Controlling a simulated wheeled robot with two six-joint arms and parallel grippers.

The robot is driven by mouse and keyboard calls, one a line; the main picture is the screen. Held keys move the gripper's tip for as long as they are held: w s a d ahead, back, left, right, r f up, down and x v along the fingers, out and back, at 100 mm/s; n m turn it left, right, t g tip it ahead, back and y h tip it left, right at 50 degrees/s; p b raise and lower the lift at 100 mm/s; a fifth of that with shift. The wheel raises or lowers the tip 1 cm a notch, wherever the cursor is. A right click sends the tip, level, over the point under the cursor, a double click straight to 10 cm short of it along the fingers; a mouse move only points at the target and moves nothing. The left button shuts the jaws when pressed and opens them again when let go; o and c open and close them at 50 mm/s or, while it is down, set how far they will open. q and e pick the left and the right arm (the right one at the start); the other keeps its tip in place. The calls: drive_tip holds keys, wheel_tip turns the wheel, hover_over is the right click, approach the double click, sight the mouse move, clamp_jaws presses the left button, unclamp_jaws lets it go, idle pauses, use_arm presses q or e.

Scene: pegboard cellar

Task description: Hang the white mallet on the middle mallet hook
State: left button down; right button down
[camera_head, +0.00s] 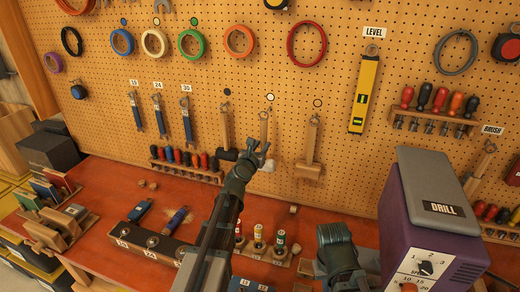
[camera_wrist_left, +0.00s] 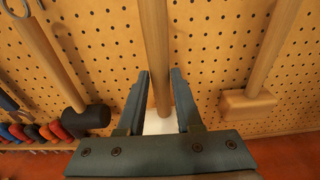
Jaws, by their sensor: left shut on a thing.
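The white mallet is upright with its head down in front of the pegboard. Its wooden handle (camera_head: 264,128) and part of its white head (camera_head: 268,165) show in the head view. My left gripper (camera_head: 258,155) is shut on the handle, low down near the head. In the left wrist view the handle (camera_wrist_left: 155,45) runs up between the fingers, and the white head (camera_wrist_left: 157,122) shows between them. The middle hook lies below a white round marker (camera_head: 270,97); I cannot tell whether the handle's top is on it. My right gripper is not in view.
A black-headed mallet (camera_wrist_left: 85,122) hangs to the left and a wooden mallet (camera_head: 308,169) to the right, both close by. Below are screwdrivers in a rack (camera_head: 185,168) and a red bench (camera_head: 110,185). A purple drill box (camera_head: 430,210) stands at right.

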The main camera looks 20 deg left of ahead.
use_arm(q)
drive_tip(key=shift+w+f, duration=0.1)
drive_tip(key=shift+w, duration=1.2)
drive_tip(key=shift+w+d+f+b, duration=0.1)
drive_tip(key=shift+w+f+b, duration=0.35)
drive_tip(key=shift+w, duration=0.1)
drive_tip(key=shift+r, duration=0.1)
drive_tip(key=c, duration=0.5)
unclamp_jaws()
drive_tip(key=s+r+p, duration=0.1)
drive_tip(key=s, duration=1.2)
drive_tip(key=shift+s+a+r, duration=0.25)
drive_tip(key=shift+s+a, duration=0.1)
